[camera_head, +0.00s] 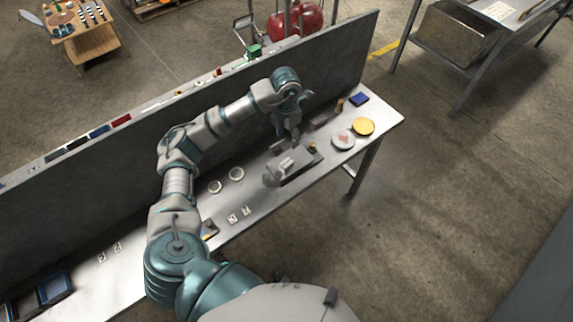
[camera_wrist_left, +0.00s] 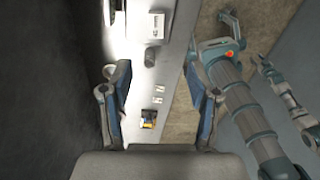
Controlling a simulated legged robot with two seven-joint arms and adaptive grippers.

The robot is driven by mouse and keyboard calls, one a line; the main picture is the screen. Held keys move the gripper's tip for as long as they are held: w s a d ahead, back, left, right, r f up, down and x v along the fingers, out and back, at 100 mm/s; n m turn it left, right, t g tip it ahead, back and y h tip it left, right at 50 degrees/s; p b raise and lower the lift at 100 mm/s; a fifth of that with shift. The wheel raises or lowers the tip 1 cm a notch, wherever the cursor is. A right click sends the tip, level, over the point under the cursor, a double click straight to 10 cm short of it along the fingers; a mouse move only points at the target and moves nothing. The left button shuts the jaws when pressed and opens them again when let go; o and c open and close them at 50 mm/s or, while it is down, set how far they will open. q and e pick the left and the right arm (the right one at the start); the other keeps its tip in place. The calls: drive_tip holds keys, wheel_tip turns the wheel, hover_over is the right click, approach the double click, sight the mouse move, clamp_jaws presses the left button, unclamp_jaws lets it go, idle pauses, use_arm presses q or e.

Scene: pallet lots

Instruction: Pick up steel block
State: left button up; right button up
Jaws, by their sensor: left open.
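My left gripper (camera_head: 293,132) hangs over the far half of the metal bench (camera_head: 262,194), fingers pointing down. In the left wrist view the two fingers of this gripper (camera_wrist_left: 156,76) stand wide apart with nothing between them. A small dark grey block-like piece (camera_head: 319,121) lies near the back panel, just right of the gripper; it may be the steel block, but it is too small to be sure. A grey fixture (camera_head: 299,170) with pale parts on it sits on the bench below the gripper. In the left wrist view a slim arm, probably my right, shows at the right; its jaw state is unclear.
A tall grey panel (camera_head: 340,67) runs along the bench's back edge. A yellow disc (camera_head: 363,126), a pale disc (camera_head: 343,139) and a blue box (camera_head: 359,99) are at the far right end. Two white rings (camera_head: 236,174) and small white tags (camera_head: 232,218) lie nearer.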

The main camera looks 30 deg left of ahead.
use_arm(q)
hover_over(287, 162)
drive_tip(key=f, duration=1.1)
drive_tip(key=shift+s+p, duration=0.3)
drive_tip(key=shift+p, duration=0.05)
drive_tip(key=shift+w+f+p, duration=0.2)
drive_tip(key=shift+f+p, duration=0.15)
drive_tip(key=shift+f, duration=2.75)
clamp_jaws()
